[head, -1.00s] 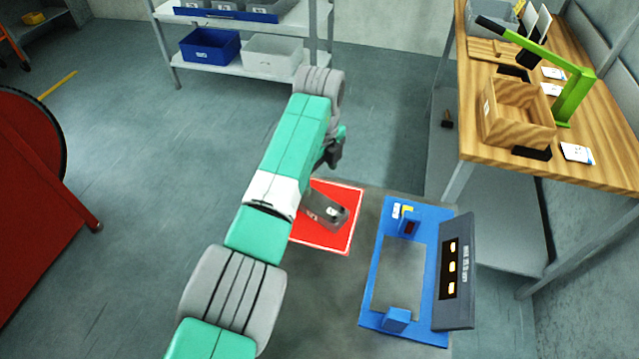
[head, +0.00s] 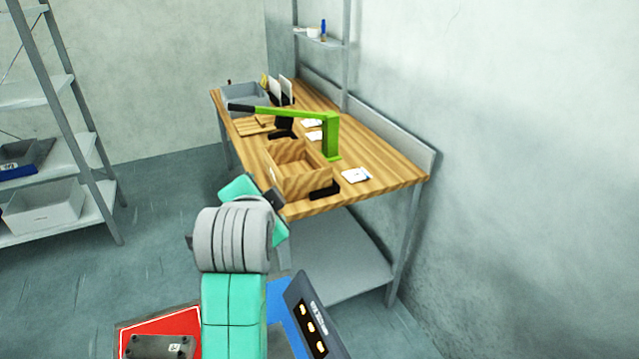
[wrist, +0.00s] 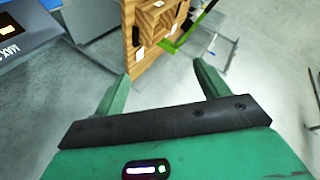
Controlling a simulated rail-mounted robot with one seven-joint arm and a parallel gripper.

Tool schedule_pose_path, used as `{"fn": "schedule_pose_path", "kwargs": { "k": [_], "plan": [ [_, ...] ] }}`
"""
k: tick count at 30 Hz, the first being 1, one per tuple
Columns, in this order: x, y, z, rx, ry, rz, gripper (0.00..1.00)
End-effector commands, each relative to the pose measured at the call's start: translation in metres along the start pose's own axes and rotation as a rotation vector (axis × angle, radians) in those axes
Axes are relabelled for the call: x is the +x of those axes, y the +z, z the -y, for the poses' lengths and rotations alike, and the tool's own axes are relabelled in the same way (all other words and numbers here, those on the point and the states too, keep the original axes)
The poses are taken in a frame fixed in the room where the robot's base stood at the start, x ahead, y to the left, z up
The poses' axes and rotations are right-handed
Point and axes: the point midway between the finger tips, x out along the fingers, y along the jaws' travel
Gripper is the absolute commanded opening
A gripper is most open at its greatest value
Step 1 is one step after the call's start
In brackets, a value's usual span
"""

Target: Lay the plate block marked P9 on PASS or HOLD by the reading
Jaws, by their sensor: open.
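A dark grey block (head: 150,347) with a small white mark lies on the red pad (head: 187,319) at the bottom of the head view; its mark is too small to read. A blue fixture (head: 283,310) stands right of it, partly hidden by my arm. Its dark display panel (head: 291,291) shows several lit orange spots, but I cannot read a value. The panel also shows in the wrist view (wrist: 38,47). My gripper (wrist: 160,82) is open and empty, its green fingers apart, pointing toward the wooden bench. No PASS or HOLD lettering is legible.
The wooden bench (head: 385,178) carries an open wooden box (head: 290,185), a green lever stand (head: 332,138), white cards (head: 356,175) and a grey bin (head: 250,97). A shelf rack (head: 88,215) stands at left. Floor between rack and bench is clear.

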Motion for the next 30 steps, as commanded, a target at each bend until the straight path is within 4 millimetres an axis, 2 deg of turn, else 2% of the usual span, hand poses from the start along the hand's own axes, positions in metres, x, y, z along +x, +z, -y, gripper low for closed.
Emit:
{"fn": "schedule_pose_path", "kwargs": {
  "k": [1,2,3,4,6,9,12,16,25,30],
  "plan": [
    [-0.037,-0.041,0.000,-0.128,-0.113,-0.133,0.74],
    [-0.064,-0.061,0.003,-0.217,-0.180,-0.219,0.74],
    [-0.103,-0.084,0.006,-0.335,-0.254,-0.338,0.74],
    [-0.134,-0.097,0.008,-0.421,-0.300,-0.428,0.74],
    [-0.203,-0.116,0.011,-0.591,-0.377,-0.623,0.74],
    [-0.281,-0.124,0.011,-0.756,-0.429,-0.840,0.74],
    [-0.327,-0.124,0.009,-0.844,-0.447,-0.969,0.74],
    [-0.347,-0.124,0.009,-0.880,-0.449,-1.026,0.74],
    [-0.347,-0.124,0.009,-0.879,-0.449,-1.024,0.74],
    [-0.369,-0.150,0.047,-0.877,-0.451,-1.022,0.74]
  ]
}}
